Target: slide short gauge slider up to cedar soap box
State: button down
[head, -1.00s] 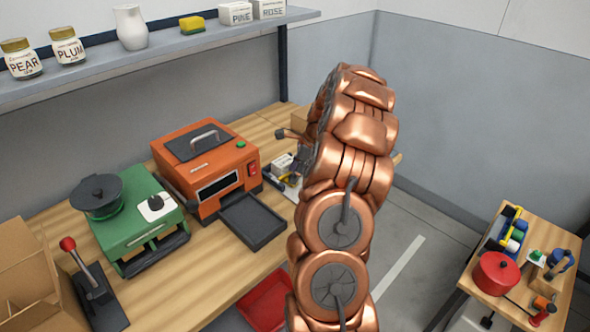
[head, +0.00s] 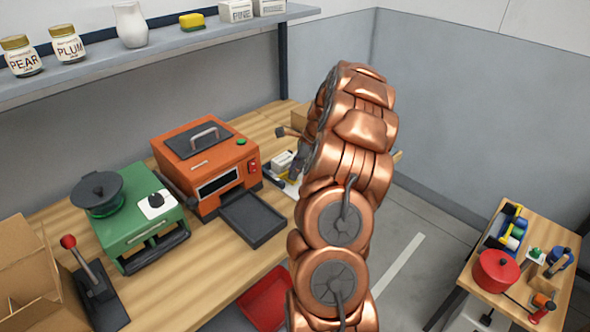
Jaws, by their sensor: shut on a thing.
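A small white box (head: 283,160), which seems to be the cedar soap box, sits on the bench just right of the orange oven; its label is too small to read. My gripper (head: 295,174) is low over the bench, close to the right of this box and largely hidden behind my copper arm. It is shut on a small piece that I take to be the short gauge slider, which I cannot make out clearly. A bit of yellow shows by the fingers. Whether the slider touches the box cannot be told.
The orange oven (head: 205,160) with its dark tray (head: 254,219) stands left of the box. A green appliance (head: 130,220) and a lever (head: 90,280) are further left. Soap boxes marked PINE (head: 236,11) and ROSE stand on the shelf. A side table (head: 500,295) holds a red pot.

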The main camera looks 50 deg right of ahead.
jog(key=shift+w, duration=0.4)
jog(key=c, duration=0.9)
grip_release()
jog(key=shift+c, duration=0.2)
jog(key=shift+r, duration=0.1)
jog(key=v, duration=1.2)
